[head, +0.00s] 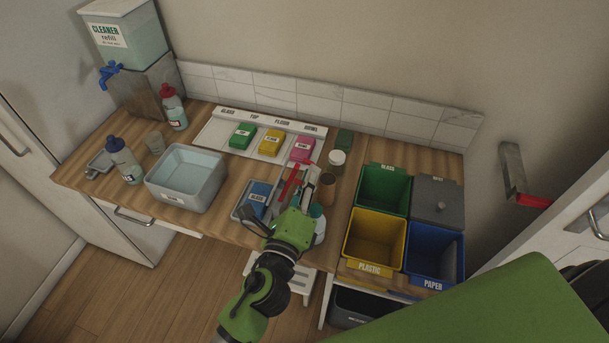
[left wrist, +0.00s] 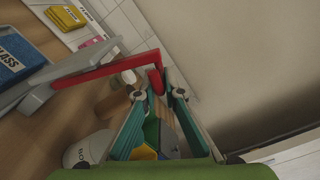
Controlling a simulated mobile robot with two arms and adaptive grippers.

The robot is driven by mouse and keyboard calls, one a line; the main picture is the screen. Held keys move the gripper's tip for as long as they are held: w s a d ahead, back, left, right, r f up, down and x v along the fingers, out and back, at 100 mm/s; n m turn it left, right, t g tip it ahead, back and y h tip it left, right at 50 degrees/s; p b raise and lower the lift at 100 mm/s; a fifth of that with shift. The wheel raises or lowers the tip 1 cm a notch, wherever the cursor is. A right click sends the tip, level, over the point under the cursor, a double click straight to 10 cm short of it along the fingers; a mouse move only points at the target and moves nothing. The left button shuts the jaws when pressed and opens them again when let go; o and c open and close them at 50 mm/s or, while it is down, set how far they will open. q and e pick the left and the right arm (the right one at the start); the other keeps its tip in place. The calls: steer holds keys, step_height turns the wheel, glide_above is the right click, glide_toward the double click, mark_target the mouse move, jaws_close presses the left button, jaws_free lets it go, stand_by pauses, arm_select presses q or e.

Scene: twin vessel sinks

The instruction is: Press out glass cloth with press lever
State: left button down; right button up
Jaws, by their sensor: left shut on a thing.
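The blue glass cloth (head: 258,192), labelled GLASS, lies flat in the press (head: 240,212) on the wooden counter. It also shows at the left edge of the left wrist view (left wrist: 14,52). The red press lever (left wrist: 105,72) runs from a grey arm to a bent end between my fingers; in the head view the red lever (head: 289,184) stands up beside the cloth. My left gripper (left wrist: 157,95) is shut on the lever's end, and the cloth lies apart from it. My left wrist partly hides the press in the head view. My right gripper is out of view.
A jar (head: 337,160) stands close behind. Sorting bins (head: 375,237) are at the right.

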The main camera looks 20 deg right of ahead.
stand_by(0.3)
arm_select(q)
steer(key=c, duration=2.2)
jaws_free()
steer(key=shift+o, duration=0.2)
steer(key=shift+s+d, duration=0.1)
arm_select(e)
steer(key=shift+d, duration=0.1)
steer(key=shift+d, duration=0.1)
arm_select(q)
steer(key=v, duration=1.2)
